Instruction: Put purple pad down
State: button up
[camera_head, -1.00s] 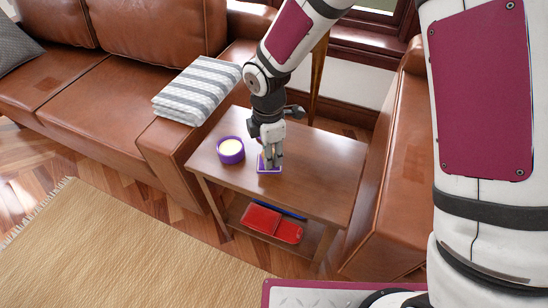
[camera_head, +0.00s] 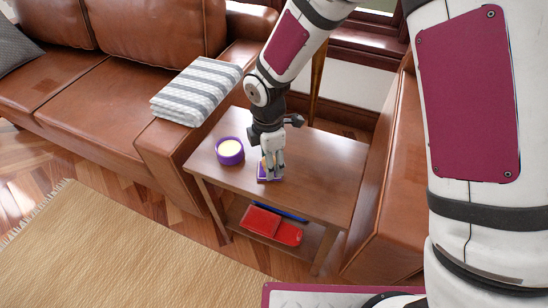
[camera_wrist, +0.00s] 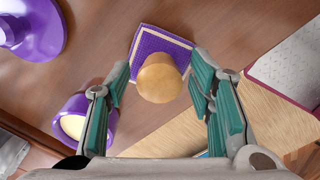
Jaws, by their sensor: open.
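The purple pad (camera_head: 270,179) is a square with a pale border and lies on the brown side table, near its front edge. In the wrist view the pad (camera_wrist: 147,42) has a round, wood-coloured knob (camera_wrist: 158,80) standing on it. My gripper (camera_head: 271,175) is low over the pad, pointing down. In the wrist view its green-lined fingers (camera_wrist: 161,84) are apart, one on each side of the knob, with gaps visible. The fingers hide part of the pad in the head view.
A purple bowl with a cream filling (camera_head: 230,152) stands left of the pad on the table (camera_head: 325,165). Another purple object (camera_wrist: 38,28) shows at the wrist view's upper left. A red item (camera_head: 270,226) lies on the lower shelf. Leather sofas flank the table; its right side is clear.

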notch_tip(320, 180, up, 12)
jog(key=p, duration=0.4)
jog(key=shift+r, duration=0.25)
jog(key=s+d+r+m+h, duration=0.1)
jog(key=s+d+r+m, duration=0.45)
jog(key=d+r, duration=0.2)
jog(key=s+d+r+m+h, duration=0.1)
jog(key=s+d+r+m, duration=0.5)
jog(key=d, duration=0.3)
jog(key=s+d+r+m+y, duration=0.1)
jog(key=s+d+r+m, duration=0.1)
jog(key=s+m, duration=0.4)
jog(key=s+d+r+m, duration=0.2)
jog(key=s+d+m, duration=0.2)
jog(key=s, duration=0.7)
jog(key=shift+s+r+m+t+y, duration=0.3)
jog(key=shift+s+m+t+y, duration=0.1)
jog(key=shift+m, duration=0.45)
